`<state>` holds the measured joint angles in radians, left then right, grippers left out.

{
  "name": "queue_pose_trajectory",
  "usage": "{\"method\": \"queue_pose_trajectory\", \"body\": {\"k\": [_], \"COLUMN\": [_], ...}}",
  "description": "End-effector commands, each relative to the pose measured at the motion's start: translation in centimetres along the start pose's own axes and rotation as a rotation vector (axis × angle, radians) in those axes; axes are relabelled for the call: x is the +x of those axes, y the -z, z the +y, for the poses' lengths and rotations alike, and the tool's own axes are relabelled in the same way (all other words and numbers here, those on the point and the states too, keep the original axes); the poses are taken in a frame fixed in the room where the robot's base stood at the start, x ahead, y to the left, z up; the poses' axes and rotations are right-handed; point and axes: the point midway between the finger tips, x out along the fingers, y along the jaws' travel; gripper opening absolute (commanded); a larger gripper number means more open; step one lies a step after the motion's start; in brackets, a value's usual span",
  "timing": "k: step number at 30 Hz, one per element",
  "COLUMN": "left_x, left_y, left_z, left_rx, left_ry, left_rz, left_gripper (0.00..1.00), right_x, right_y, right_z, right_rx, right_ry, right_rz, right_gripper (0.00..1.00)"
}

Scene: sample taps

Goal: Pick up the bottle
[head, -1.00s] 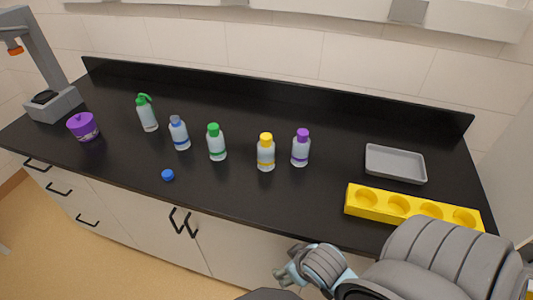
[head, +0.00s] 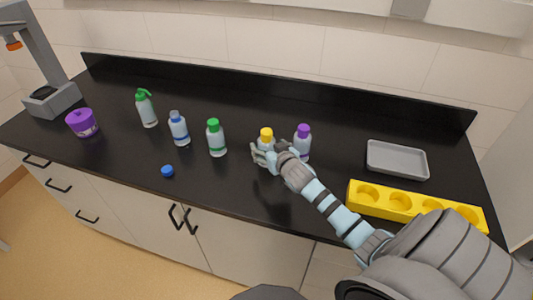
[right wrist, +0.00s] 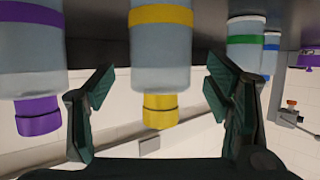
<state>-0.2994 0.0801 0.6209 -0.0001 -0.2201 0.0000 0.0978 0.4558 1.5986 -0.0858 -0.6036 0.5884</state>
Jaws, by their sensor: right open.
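Several capped bottles stand in a row on the black counter. A yellow-capped bottle (head: 266,136) is partly hidden in the head view by my right gripper (head: 268,156), which is at it. In the right wrist view, the yellow-capped bottle (right wrist: 160,55) shows upside down between the two open fingers of my right gripper (right wrist: 158,90), with gaps on both sides. A purple-capped bottle (head: 303,140) stands just to the right; it also shows at the left of the wrist view (right wrist: 35,60). A green-capped bottle (head: 216,140) stands to the left. My left gripper is not in view.
A blue-capped bottle (head: 178,130), a green spray bottle (head: 146,110), a loose blue cap (head: 167,171) and a purple tub (head: 83,124) are farther left. A grey tray (head: 397,161) and a yellow holder with round holes (head: 384,206) are at right.

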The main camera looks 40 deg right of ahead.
Motion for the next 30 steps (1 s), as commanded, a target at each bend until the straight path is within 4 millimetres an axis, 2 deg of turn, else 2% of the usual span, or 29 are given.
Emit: {"method": "queue_pose_trajectory", "body": {"k": [1, 4, 11, 22, 30], "left_x": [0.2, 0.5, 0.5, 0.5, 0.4], "left_y": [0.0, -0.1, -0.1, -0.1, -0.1], "left_z": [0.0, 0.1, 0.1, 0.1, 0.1], "left_rx": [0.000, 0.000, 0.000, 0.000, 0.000], "left_ry": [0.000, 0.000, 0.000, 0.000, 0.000], "left_rz": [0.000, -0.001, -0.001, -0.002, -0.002], "left_gripper": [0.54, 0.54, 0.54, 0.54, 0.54], "right_x": [1.1, 2.6, 3.0, 2.9, 2.9], "right_y": [-0.2, -0.2, -0.2, -0.2, 0.1], "right_z": [-0.1, 0.0, -0.1, 0.0, 0.0], "right_rx": [0.004, 0.001, -0.001, -0.001, -0.001], "right_ry": [-0.001, -0.001, 0.001, 0.000, 0.000], "right_rz": [-0.001, -0.001, -0.001, -0.002, 0.000], "right_gripper": [0.72, 0.72, 0.72, 0.13, 0.12]}}
